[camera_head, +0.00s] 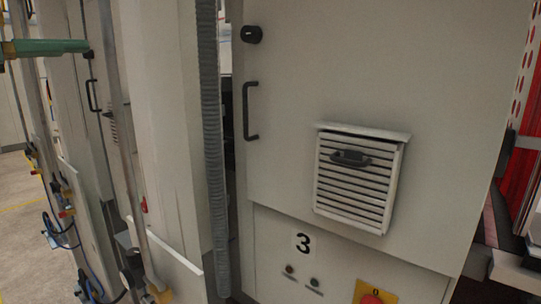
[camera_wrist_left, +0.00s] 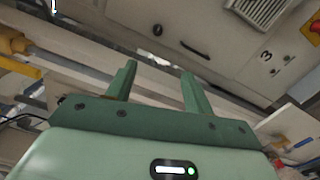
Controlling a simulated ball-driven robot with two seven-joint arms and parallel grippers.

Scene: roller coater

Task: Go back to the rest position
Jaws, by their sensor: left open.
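My left gripper (camera_wrist_left: 160,82) shows in the left wrist view as a green body with two green fingers spread apart. Nothing is between the fingers, and they touch nothing that I can see. Beyond them is the cabinet front, seen tilted. My left gripper cannot be made out for certain in the head view. My right gripper is in neither view.
A green bar (camera_head: 45,47) juts in at upper left. Floor (camera_head: 25,220) shows at left.

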